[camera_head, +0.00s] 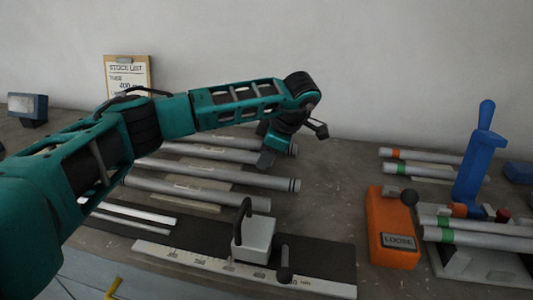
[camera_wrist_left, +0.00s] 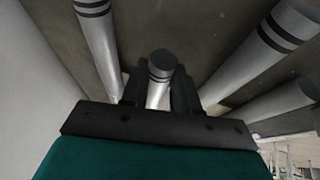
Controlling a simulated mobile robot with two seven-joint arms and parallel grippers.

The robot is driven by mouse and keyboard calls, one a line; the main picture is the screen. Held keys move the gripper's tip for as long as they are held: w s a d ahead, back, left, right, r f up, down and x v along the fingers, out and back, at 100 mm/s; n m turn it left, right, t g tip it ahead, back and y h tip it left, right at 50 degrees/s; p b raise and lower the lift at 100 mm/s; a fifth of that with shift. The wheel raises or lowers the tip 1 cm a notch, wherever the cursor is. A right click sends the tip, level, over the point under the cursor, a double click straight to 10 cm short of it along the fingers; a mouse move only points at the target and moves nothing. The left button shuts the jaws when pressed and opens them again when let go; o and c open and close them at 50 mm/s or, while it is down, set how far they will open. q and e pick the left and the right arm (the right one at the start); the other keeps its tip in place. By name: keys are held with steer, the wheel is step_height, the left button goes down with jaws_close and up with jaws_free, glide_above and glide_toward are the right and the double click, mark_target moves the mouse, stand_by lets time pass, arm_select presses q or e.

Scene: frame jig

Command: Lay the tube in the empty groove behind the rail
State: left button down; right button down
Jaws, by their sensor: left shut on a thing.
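My left gripper (camera_head: 268,157) is shut on a grey tube (camera_wrist_left: 160,72) near its black-banded end. In the head view this tube (camera_head: 208,153) appears to be the second from the back in a row of several grey tubes, partly hidden by my arm. I cannot tell whether it is lifted off its support. A neighbouring tube (camera_wrist_left: 98,28) lies on one side of my fingers and another tube (camera_wrist_left: 255,52) on the other. Neither the rail nor the empty groove can be made out with certainty. My right gripper is not in view.
A black board with a white ruler (camera_head: 200,260) and a grey handled block (camera_head: 254,240) lies in front. An orange block (camera_head: 391,228) marked LOOSE stands right of it. Beyond are a blue post (camera_head: 474,170) and tubes with orange and green bands. Bare table lies right of my gripper.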

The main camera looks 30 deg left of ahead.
arm_select(q)
steer(key=shift+f, duration=0.3)
steer(key=c, duration=0.8)
jaws_free()
steer(key=shift+f, duration=0.1)
steer(key=v, duration=1.3)
